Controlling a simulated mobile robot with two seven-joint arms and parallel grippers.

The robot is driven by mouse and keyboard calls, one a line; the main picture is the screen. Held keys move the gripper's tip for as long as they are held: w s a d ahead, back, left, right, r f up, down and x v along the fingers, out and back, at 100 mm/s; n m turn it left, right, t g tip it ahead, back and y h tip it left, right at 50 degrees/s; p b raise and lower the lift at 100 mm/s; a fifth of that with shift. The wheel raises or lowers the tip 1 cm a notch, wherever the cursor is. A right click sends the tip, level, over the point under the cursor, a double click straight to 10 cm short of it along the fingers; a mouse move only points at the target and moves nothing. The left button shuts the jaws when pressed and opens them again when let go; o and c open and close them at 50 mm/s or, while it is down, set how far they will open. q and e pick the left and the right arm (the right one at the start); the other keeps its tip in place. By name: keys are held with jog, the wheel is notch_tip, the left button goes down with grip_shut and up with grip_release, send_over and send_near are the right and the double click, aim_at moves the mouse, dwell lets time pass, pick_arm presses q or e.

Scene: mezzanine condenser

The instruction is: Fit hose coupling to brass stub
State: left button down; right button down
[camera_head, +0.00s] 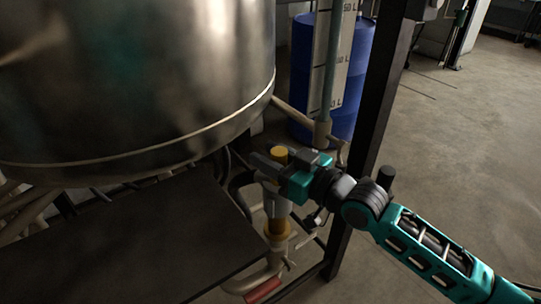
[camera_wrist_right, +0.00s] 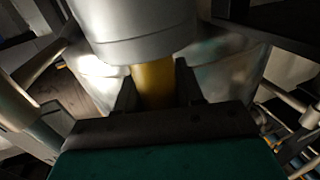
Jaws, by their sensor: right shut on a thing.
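The hose coupling (camera_head: 277,204) is a grey collar with a yellow neck. My right gripper (camera_head: 272,165) is shut on the neck, whose yellow top shows above the fingers in the head view. The wrist view shows the yellow neck (camera_wrist_right: 153,84) between the dark fingers and the wide grey collar (camera_wrist_right: 135,30) beside them. The brass stub (camera_head: 278,230) is directly below the collar, on a pale pipe. The collar looks roughly upright and in line with it; I cannot tell how far they overlap. My left gripper is out of view.
A large steel tank (camera_head: 130,80) hangs close on the left, above a dark flat panel (camera_head: 120,245). A dark post (camera_head: 375,110) stands just behind my right gripper. A red valve handle (camera_head: 263,291) is below the stub. A blue drum (camera_head: 302,70) stands behind.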

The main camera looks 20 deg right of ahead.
aim_at(271, 183)
jog(key=shift+r, duration=0.15)
dwell(0.4)
jog(key=shift+f+b, duration=0.5)
jog(key=shift+f, duration=0.7)
jog(key=shift+f+b, duration=0.95)
jog(key=shift+f, duration=0.6)
jog(key=shift+f+b, duration=0.4)
jog(key=shift+f, duration=0.2)
jog(key=c, duration=0.7)
grip_release()
jog(key=shift+o, duration=0.4)
jog(key=shift+f, duration=0.15)
